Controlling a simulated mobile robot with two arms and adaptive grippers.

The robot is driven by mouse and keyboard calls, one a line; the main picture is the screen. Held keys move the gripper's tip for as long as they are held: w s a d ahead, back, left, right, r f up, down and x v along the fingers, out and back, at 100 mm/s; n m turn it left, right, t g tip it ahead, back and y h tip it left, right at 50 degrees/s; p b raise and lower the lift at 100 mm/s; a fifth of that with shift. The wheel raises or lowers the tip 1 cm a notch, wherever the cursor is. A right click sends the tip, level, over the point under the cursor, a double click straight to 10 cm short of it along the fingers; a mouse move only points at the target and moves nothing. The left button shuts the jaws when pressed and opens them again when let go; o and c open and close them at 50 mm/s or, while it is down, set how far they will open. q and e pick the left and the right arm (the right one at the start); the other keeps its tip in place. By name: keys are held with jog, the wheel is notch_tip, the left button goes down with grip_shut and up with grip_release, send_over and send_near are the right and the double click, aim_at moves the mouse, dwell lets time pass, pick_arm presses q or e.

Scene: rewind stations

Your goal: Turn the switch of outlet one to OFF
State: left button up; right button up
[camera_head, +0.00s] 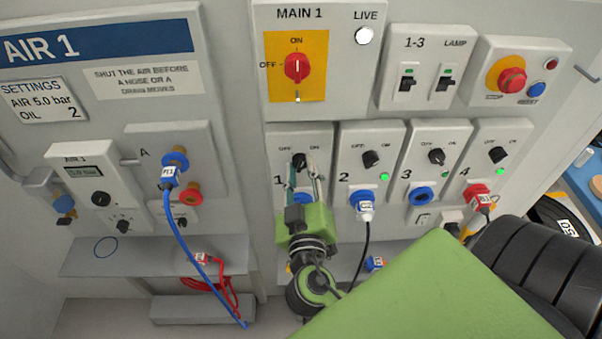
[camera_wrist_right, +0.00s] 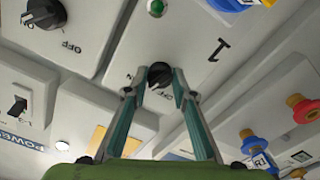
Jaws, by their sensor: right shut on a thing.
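Outlet one (camera_head: 276,140) is the leftmost of the row of outlet boxes, marked 1. Its black rotary switch (camera_head: 299,160) sits between OFF and ON labels. My right gripper (camera_head: 303,166) reaches up from below and is shut on this switch. In the right wrist view the switch (camera_wrist_right: 160,73) shows between the two fingertips, against the box face. A green lamp (camera_wrist_right: 156,8) of outlet one shows in the wrist view. The blue socket (camera_head: 303,199) is partly hidden behind the gripper. My left gripper is out of view.
Outlets two (camera_head: 347,140), three (camera_head: 408,140) and four (camera_head: 478,130) stand to the right with green lamps lit. The MAIN 1 red switch (camera_head: 297,67) is above. A blue hose (camera_head: 182,235) hangs at left.

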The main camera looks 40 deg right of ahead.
jog(key=n, duration=0.2)
jog(key=shift+n, duration=0.4)
jog(key=n, duration=0.2)
jog(key=shift+d+r+n, duration=0.1)
jog(key=shift+n, duration=0.3)
jog(key=n+p, duration=0.1)
jog(key=n, duration=0.2)
jog(key=shift+r, duration=0.1)
jog(key=shift+n+p, duration=0.5)
jog(key=shift+n, duration=1.3)
jog(key=o, duration=1.1)
jog(key=shift+d, duration=0.1)
jog(key=shift+w, duration=0.1)
